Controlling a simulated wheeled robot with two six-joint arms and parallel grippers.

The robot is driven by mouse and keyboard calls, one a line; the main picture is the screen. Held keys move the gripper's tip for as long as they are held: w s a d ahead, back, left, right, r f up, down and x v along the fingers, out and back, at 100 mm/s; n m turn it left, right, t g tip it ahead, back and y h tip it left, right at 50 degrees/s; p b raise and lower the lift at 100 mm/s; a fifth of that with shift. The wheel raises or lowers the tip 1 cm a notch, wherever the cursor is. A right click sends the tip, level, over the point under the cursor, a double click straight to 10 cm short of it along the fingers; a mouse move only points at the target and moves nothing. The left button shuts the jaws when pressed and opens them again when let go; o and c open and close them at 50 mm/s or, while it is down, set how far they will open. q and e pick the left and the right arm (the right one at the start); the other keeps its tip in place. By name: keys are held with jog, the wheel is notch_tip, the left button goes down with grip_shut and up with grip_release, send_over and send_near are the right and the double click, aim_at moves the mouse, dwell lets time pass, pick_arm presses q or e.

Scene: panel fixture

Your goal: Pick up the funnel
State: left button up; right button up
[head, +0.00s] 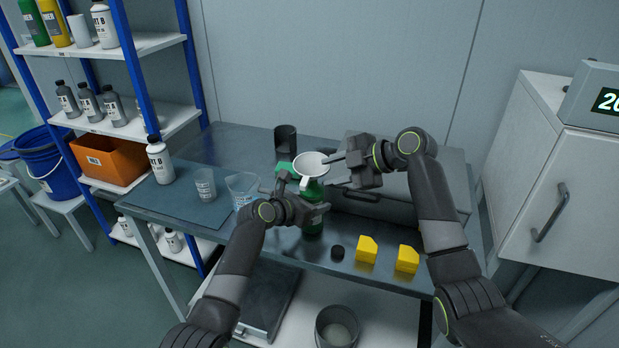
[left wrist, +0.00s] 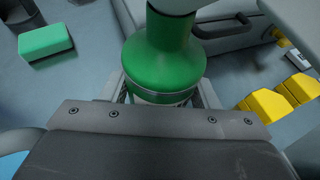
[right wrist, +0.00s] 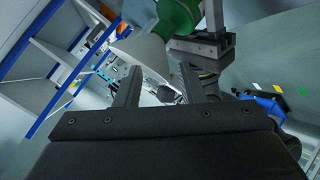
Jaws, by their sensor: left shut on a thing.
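The white funnel (head: 311,163) is at the mouth of a green bottle (head: 314,193), wide end up. In the left wrist view a pale part of the funnel (left wrist: 172,5) shows just above the bottle's neck (left wrist: 165,62). My left gripper (head: 303,207) is shut around the bottle's body. My right gripper (head: 338,172) is open, just right of the funnel. In the right wrist view the funnel (right wrist: 145,52) shows beyond and between the separated fingers (right wrist: 158,85); I cannot tell whether they touch it. The funnel's lower end is hidden.
On the table (head: 285,247) are a black cup (head: 286,140), clear beakers (head: 205,184), a white bottle (head: 160,160), a black cap (head: 338,252) and yellow blocks (head: 367,249). A grey case (head: 440,176) stands behind my right gripper. A green block (left wrist: 46,42) lies left of the bottle.

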aim_at(316, 178)
jog(key=shift+x, duration=2.7)
jog(key=shift+s+f, duration=0.1)
grip_shut()
